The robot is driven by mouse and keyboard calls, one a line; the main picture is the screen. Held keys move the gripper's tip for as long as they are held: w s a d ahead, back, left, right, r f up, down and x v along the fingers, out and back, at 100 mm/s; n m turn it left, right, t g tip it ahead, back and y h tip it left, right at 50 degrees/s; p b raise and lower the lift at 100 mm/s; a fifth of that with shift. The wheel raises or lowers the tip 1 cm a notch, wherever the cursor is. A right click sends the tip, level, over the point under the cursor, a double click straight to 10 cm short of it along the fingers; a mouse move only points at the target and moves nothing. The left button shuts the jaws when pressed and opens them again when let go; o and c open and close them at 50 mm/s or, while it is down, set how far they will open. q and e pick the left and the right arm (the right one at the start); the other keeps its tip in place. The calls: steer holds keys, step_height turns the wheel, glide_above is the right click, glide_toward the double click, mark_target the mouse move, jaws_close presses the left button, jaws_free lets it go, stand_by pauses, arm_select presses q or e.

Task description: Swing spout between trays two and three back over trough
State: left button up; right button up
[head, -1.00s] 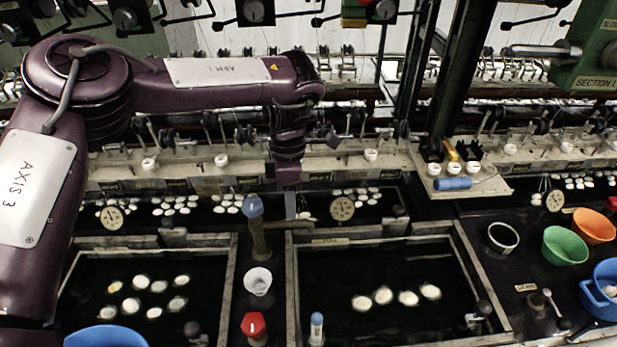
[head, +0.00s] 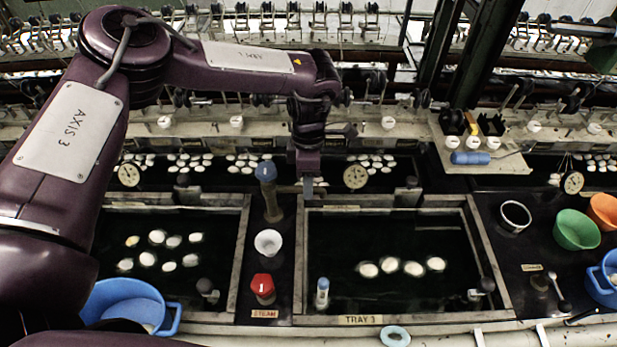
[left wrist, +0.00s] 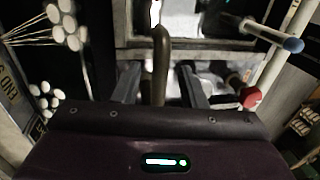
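In the left wrist view a brown curved pipe, seemingly the spout (left wrist: 161,58), lies between the parted fingers of my left gripper (left wrist: 160,90). Space shows on both sides, so it is not clamped. In the head view my left gripper (head: 308,190) points down at the back left corner of tray three (head: 475,245). A brown post with a blue cap (head: 269,195) stands left of it, between tray three and tray two (head: 238,265); I cannot tell how it joins the spout. The trough (head: 215,183) runs dark behind the trays, with white cocoons. My right gripper is out of view.
A white cup (head: 268,243) and red knob (head: 262,288) stand between the trays. A round dial (head: 355,177) is just right of my gripper. A blue basin (head: 125,302) is front left; green (head: 576,230) and orange (head: 604,211) bowls are right.

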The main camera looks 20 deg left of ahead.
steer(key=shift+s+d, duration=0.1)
arm_select(q)
jaws_close()
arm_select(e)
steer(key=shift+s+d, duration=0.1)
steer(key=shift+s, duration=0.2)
arm_select(q)
steer(key=shift+w, duration=0.1)
steer(key=w+a+n+t+h, duration=0.1)
steer(key=w+a+n, duration=0.5)
steer(key=n, duration=0.9)
steer(key=shift+a+r+t+h, duration=0.25)
steer(key=shift+a+t, duration=0.35)
steer(key=shift+a, duration=1)
jaws_free()
steer(key=shift+f, duration=0.15)
